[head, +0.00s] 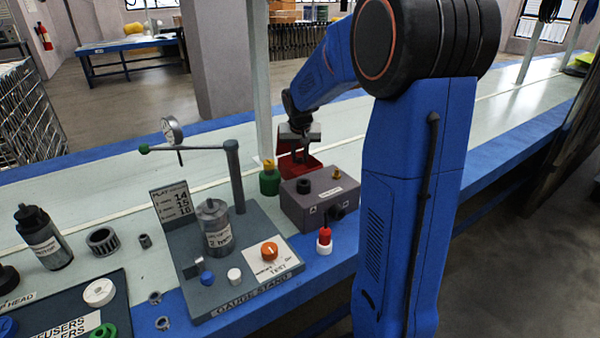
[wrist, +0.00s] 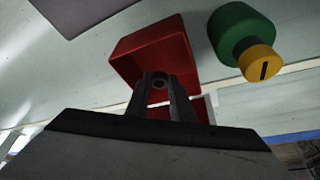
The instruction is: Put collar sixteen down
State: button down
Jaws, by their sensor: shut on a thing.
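My gripper (head: 298,153) is over the red bin (head: 287,166) behind the grey box, pointing down. In the wrist view its two dark fingers (wrist: 163,82) are shut on a small grey ring-shaped collar (wrist: 159,84). The collar is in front of the red bin (wrist: 152,46) in that view; I cannot tell whether it touches the bin. No number can be read on the collar. In the head view the held collar cannot be made out.
A green container with a yellow top (head: 269,179) stands left of the bin, close to my gripper. The grey box (head: 322,203) is in front. The gauge stand (head: 240,285) carries a dial on a post (head: 236,180). Small loose rings (head: 155,297) lie at the front edge.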

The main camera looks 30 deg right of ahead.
jog(key=shift+f, duration=2.9)
jog(key=shift+f, duration=0.1)
jog(key=c, duration=1.8)
grip_release()
